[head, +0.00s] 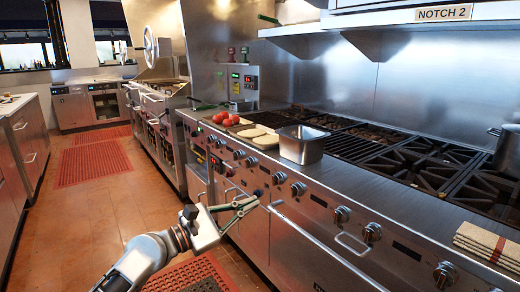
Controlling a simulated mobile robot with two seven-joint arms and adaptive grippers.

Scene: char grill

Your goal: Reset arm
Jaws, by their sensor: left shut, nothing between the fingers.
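My left arm comes in from the bottom left in the head view. Its gripper (252,198) is shut and empty, in front of the steel front of the range (300,215), near the knobs and an oven handle. I cannot tell whether it touches the front. My right gripper is not in view.
A steel pan (302,146) stands on the range's front ledge. Beside it are tomatoes (226,119) and pale flat pieces (258,138). A folded striped towel (490,243) lies at right, near a pot (508,150). Open floor (95,215) lies to the left.

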